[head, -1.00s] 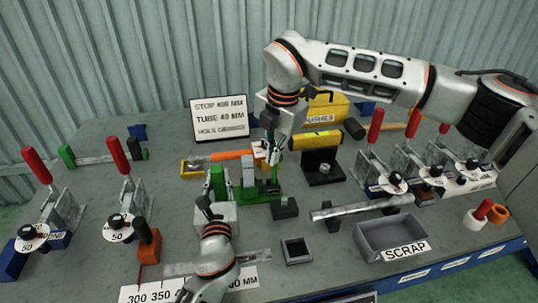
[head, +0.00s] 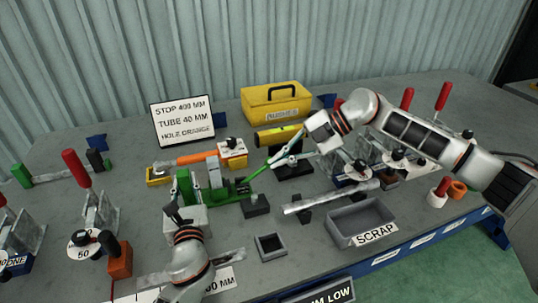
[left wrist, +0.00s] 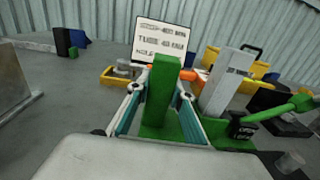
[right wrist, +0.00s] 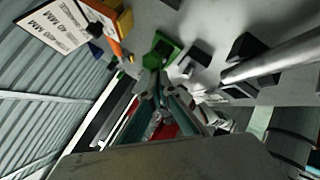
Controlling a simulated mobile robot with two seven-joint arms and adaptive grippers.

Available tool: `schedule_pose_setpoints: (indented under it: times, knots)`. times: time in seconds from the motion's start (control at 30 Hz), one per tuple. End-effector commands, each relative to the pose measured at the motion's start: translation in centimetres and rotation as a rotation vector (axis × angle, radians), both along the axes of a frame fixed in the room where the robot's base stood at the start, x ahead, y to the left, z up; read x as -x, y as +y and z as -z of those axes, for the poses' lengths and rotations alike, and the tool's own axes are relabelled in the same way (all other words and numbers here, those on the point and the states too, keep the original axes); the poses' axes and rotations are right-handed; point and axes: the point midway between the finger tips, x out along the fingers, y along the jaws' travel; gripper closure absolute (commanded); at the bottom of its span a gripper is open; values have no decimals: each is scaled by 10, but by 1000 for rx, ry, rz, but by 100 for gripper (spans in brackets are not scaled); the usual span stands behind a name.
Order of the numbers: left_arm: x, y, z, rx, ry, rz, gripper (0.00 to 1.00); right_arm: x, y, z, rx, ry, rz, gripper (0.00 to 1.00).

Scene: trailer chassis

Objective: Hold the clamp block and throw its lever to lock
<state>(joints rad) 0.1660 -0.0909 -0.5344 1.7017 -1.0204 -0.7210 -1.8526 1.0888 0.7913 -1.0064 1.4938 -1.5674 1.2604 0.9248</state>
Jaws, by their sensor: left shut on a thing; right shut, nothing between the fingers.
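The green clamp block (head: 184,187) stands near the middle of the bench. My left gripper (head: 180,212) is shut on its upright green post (left wrist: 160,90), with a finger on each side. A grey upright bar (left wrist: 226,84) stands on the block beside the post. The green lever (head: 257,172) slopes out low to the right from a dark pivot (left wrist: 242,126). My right gripper (head: 270,163) is shut and empty, its fingertips at the lever's outer end; I cannot tell if they touch. In the right wrist view, green (right wrist: 160,48) shows just beyond the closed fingers.
A grey scrap bin (head: 360,222) and a metal tube (head: 330,198) on dark supports lie to the right. A yellow toolbox (head: 276,103) and a sign (head: 182,122) stand behind. Red-handled clamps (head: 95,212) flank both sides. A small square tray (head: 270,245) sits in front.

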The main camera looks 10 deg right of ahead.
Motion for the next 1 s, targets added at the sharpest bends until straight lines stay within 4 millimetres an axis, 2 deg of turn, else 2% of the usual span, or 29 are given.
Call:
schedule_pose_setpoints:
  times: [0.03, 0.27, 0.7, 1.0]
  knots:
    - [0, 1, -1, -2, -1, -2, 100, -1, -5, 5, -12, 2, 5, 100]
    - [0, 1, -1, -1, -1, -1, 100, -1, -2, 2, -7, -2, 1, 100]
    - [0, 0, -1, 0, -1, 0, 100, 0, 14, 4, -6, -1, -2, 100]
    - [0, 0, -1, 0, -1, 1, 100, 0, 15, 4, -5, -1, -1, 100]
